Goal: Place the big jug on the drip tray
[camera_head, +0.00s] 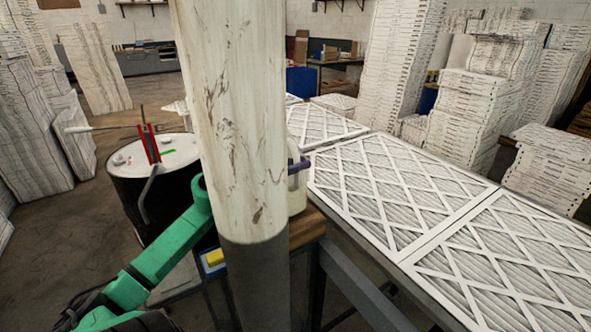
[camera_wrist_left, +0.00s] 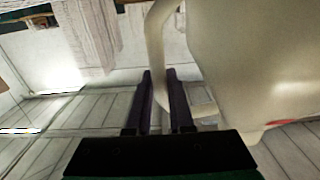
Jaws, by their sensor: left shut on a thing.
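The big jug is cream-coloured; in the head view only a strip of its side (camera_head: 297,199) shows past the right edge of the pillar. In the left wrist view its large body (camera_wrist_left: 250,60) fills the upper right, with its handle (camera_wrist_left: 158,40) to the left. My left gripper (camera_wrist_left: 160,76) is shut on the jug's handle, one dark finger on each side. In the head view a purple part of the left gripper (camera_head: 298,166) shows beside the jug; the rest is hidden by the pillar. I cannot make out the drip tray for sure. My right gripper is not in view.
A pale, stained pillar (camera_head: 232,120) blocks the middle of the head view. A wooden tabletop (camera_head: 307,227) shows below the jug. A black drum (camera_head: 130,200) with a white top stands left. Boxed filters (camera_head: 380,190) cover the right. A yellow block (camera_head: 214,256) lies low by the pillar.

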